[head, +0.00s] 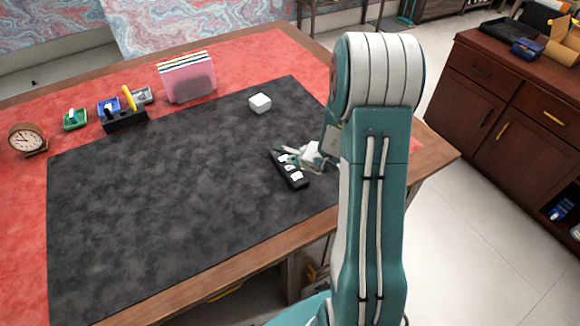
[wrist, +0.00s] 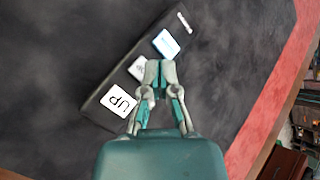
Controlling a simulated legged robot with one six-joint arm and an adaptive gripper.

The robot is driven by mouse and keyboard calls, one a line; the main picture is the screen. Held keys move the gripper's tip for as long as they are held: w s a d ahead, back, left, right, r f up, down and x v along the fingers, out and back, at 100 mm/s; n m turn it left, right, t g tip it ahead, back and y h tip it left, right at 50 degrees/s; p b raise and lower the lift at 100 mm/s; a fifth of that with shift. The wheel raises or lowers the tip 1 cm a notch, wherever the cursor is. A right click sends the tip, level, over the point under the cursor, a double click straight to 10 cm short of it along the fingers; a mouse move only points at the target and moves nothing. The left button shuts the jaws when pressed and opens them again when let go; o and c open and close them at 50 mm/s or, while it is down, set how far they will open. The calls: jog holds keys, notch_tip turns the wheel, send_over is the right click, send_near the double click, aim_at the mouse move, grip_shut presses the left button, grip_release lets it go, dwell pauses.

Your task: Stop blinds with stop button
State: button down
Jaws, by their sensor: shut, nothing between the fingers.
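A black remote (head: 302,184) with white buttons lies on the dark desk mat. In the wrist view the remote (wrist: 117,76) runs diagonally and shows three white buttons. The near button (wrist: 118,102) reads "UP". The middle button (wrist: 138,68) is partly hidden by a finger, and its label is too small to read. The far button (wrist: 165,43) has an unreadable label and a bluish look. My gripper (head: 286,154) is shut and empty at the remote. In the wrist view its fingertips (wrist: 160,66) appear beside the middle button; I cannot tell whether they touch.
A white box (head: 260,103) sits on the black mat (head: 160,200) behind the remote. A clock (head: 28,139), a black organizer (head: 125,122) and a pink file holder (head: 188,78) stand along the back left. The mat's left and middle are clear.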

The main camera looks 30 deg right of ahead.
aim_at(292, 168)
jog(key=shift+r, duration=2.5)
jog(key=s+a+r+n+g+y, duration=0.1)
jog(key=s+a+r+n+y, duration=0.1)
jog(key=s+a+r+n, duration=0.35)
jog(key=s+a+r+n+g+y, duration=0.1)
jog(key=s+a+r+n, duration=0.1)
jog(key=a+r+n, duration=0.6)
jog(key=s+r+n+h, duration=0.2)
jog(key=s+n, duration=0.3)
jog(key=s, duration=0.3)
jog(key=s+a+r+n+g+h, duration=0.1)
jog(key=s+r+n+h, duration=0.2)
jog(key=s, duration=0.6)
notch_tip(292, 168, up, 2)
jog(key=n, duration=0.2)
jog(key=shift+s+a+r+n, duration=0.15)
jog(key=shift+s+r+n, duration=0.05)
jog(key=shift+s+n, duration=0.15)
